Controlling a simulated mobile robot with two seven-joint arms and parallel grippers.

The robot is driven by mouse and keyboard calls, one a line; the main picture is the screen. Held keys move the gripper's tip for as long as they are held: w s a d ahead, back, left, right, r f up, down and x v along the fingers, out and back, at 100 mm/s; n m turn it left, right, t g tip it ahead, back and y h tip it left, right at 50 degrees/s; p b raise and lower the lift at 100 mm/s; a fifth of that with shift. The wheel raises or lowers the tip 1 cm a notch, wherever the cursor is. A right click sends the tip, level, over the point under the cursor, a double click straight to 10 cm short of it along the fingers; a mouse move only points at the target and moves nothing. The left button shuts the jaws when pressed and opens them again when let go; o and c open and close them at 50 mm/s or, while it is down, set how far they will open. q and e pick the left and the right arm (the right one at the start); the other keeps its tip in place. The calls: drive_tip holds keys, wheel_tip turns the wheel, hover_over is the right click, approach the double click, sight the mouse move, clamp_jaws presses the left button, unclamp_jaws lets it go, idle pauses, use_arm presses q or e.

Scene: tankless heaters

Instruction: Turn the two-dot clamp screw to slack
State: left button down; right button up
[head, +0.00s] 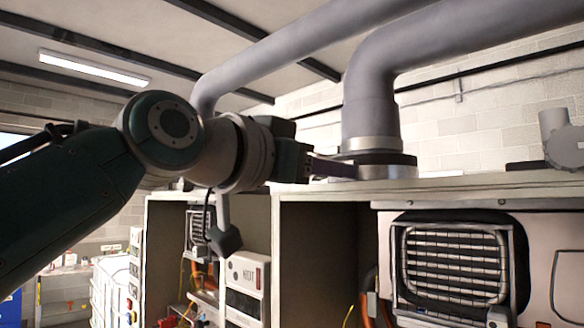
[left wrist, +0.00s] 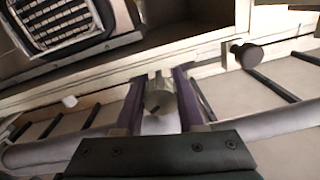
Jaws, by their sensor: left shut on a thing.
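My left gripper (head: 325,167) reaches in from the left at the top edge of the heater cabinet, beside the base of the large grey pipe. In the left wrist view, the two fingers of my left gripper (left wrist: 159,95) stand on either side of a rounded grey metal piece, which looks like the clamp screw (left wrist: 159,98), and are shut on it. I cannot make out any dots on it. A silver clamp band (head: 372,145) circles the foot of the large pipe (head: 370,95) above a dark flange (head: 400,160). My right gripper is in neither view.
The cabinet (head: 470,188) fills the lower right, with a heater grille (head: 455,262) in front. A second, thinner pipe (head: 270,60) runs overhead. A grey fitting (head: 563,140) stands at the far right on top. A dark round knob (left wrist: 248,55) shows in the wrist view.

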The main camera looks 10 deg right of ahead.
use_arm(q)
drive_tip(key=shift+f+n+b, duration=0.1)
drive_tip(key=shift+n+b, duration=0.4)
drive_tip(key=shift+n, duration=0.4)
drive_tip(key=n, duration=0.3)
drive_tip(key=shift+n, duration=0.4)
drive_tip(key=c, duration=0.5)
unclamp_jaws()
